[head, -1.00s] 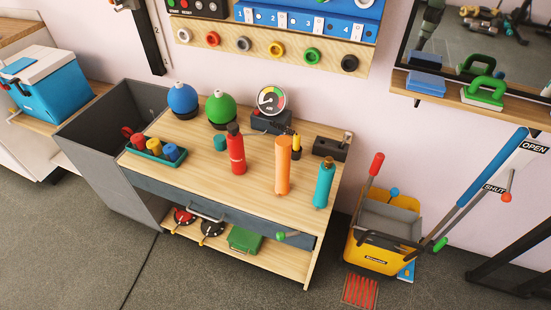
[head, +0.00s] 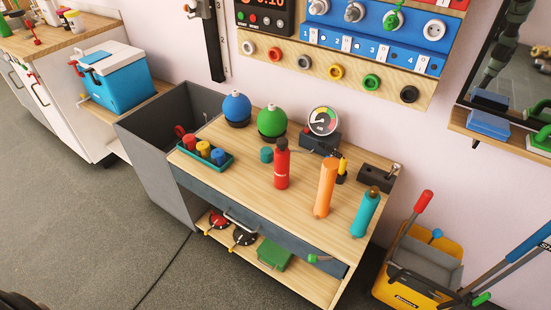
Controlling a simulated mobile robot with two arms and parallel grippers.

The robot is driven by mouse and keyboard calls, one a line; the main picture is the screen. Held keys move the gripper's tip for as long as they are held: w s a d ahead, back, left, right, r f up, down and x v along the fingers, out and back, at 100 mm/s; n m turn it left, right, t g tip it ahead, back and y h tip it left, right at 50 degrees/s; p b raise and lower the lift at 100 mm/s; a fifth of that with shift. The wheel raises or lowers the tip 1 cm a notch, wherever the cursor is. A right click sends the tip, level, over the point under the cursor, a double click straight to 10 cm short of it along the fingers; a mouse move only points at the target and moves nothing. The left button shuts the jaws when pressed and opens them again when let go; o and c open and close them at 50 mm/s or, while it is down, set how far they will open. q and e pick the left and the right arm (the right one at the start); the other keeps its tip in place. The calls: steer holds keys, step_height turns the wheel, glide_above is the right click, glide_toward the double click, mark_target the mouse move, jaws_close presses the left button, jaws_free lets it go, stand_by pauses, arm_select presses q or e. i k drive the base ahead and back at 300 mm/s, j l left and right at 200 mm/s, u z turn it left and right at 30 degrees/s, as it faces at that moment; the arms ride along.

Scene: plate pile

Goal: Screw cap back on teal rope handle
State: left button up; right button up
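A teal cylindrical handle (head: 365,214) stands upright near the right front edge of the wooden workbench (head: 255,190). Its top end is bare and brownish. A short teal cap (head: 266,155) sits apart from it on the bench, behind and left of the red cylinder. An orange cylinder (head: 325,188) and a red cylinder (head: 281,166) stand between them. Neither of my grippers shows in the head view.
A teal tray (head: 204,166) with red, yellow and blue pieces lies at the bench's left. A gauge (head: 322,121) and a dark block (head: 375,178) stand at the back. A yellow mop bucket (head: 412,293) is on the floor at right. Floor in front is clear.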

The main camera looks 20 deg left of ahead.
mark_target(367, 207)
steer(key=i+j+z, duration=0.15)
steer(key=j, duration=0.3)
steer(key=i+j+z, duration=0.15)
steer(key=j, duration=0.35)
steer(key=i+j+z, duration=0.15)
steer(key=j, duration=0.35)
steer(key=j+z, duration=0.15)
steer(key=j, duration=0.35)
